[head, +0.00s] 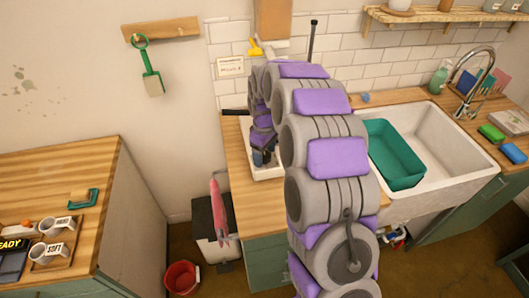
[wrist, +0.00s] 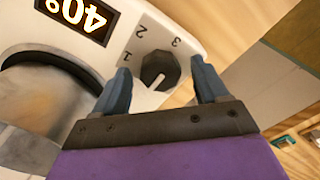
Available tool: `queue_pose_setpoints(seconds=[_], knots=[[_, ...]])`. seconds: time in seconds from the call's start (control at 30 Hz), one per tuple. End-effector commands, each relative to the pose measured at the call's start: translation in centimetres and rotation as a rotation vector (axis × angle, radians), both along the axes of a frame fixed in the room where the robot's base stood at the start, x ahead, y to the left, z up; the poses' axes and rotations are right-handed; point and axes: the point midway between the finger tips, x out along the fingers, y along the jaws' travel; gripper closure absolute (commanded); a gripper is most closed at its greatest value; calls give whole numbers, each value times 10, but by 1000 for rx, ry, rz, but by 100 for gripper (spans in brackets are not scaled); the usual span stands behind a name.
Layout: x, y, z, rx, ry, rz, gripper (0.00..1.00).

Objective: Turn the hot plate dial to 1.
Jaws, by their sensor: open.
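The hot plate (wrist: 100,35) is a white unit with a round grey plate, and its lit display (wrist: 77,17) reads 40°, upside down in the wrist view. Its black dial (wrist: 161,68) has the marks 1, 2 and 3 around its upper side. A pale line on the dial's lower edge points down, away from the numbers, as far as I can tell. My gripper (wrist: 160,70) is open, with one blue finger on each side of the dial; I cannot tell if they touch it. In the head view the hot plate (head: 266,174) is mostly hidden behind my arm.
A white sink (head: 440,150) with a green basin (head: 393,150) is right of my arm. A wooden counter (head: 45,180) with mugs is at the left. A red bucket (head: 181,278) and a bin (head: 208,218) stand on the floor below. A tiled wall is behind.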

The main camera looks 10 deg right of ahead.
Motion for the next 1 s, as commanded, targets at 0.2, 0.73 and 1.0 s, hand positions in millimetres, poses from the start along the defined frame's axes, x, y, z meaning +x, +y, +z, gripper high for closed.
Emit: queue_pose_setpoints(seconds=[0.2,0.73,1.0], knots=[[0,0,0,0,0,0,41],[0,0,0,0,0,-1,82],[0,0,2,-1,1,-62,82]])
